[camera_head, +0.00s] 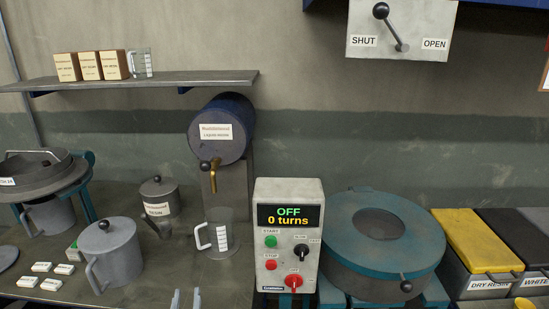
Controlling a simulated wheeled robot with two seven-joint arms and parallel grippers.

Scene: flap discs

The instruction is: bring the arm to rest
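My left gripper (186,299) shows only as two pale fingertips at the bottom edge, left of the control box. The fingertips are apart with nothing visible between them, over the front of the bench. The rest of the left arm is out of frame. My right gripper is not in view.
A control box (289,253) reads OFF and 0 turns, with a teal-topped round machine (384,234) to its right. A clear jug (216,234) stands below the drum's tap (213,178). A grey lidded pot (111,252) and a resin can (160,197) stand left.

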